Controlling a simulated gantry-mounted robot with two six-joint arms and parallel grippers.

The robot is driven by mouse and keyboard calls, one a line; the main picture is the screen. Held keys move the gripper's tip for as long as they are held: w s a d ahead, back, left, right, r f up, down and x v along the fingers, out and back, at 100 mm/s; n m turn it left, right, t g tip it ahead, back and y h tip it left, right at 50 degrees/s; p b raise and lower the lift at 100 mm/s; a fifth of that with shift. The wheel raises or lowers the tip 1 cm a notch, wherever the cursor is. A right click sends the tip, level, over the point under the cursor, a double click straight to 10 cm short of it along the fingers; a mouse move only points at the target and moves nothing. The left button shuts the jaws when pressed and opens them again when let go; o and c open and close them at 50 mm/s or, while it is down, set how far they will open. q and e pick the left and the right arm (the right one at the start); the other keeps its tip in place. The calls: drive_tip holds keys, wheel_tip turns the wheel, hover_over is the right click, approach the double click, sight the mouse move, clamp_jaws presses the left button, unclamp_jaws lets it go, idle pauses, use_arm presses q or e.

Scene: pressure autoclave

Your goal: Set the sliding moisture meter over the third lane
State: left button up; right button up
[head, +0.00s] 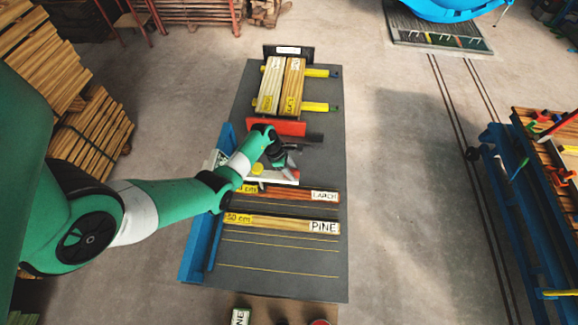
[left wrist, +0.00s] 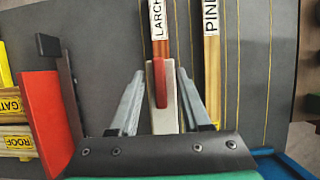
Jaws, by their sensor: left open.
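The moisture meter appears to be the pale bar (head: 284,176) lying across the dark bench mat, just behind the LARCH board. In the left wrist view it is a cream block with a red grip (left wrist: 160,82). My left gripper (head: 282,164) is over it, fingers open on either side of the red grip, with gaps showing. The arm hides part of the meter. The LARCH board (head: 285,194) and PINE board (head: 280,222) lie in lanes marked by thin yellow lines. My right gripper is not in view.
A blue rail (head: 196,250) runs along the mat's left edge. Behind the meter stand a red plate (head: 289,127) and labelled boards (head: 280,85) with yellow bars. The mat (head: 285,282) in front of PINE is bare except for yellow lines.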

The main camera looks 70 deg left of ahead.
use_arm(q)
drive_tip(key=p+v, duration=0.2)
drive_tip(key=v, duration=0.9)
drive_tip(key=shift+r+p, duration=0.2)
drive_tip(key=shift+p, duration=0.1)
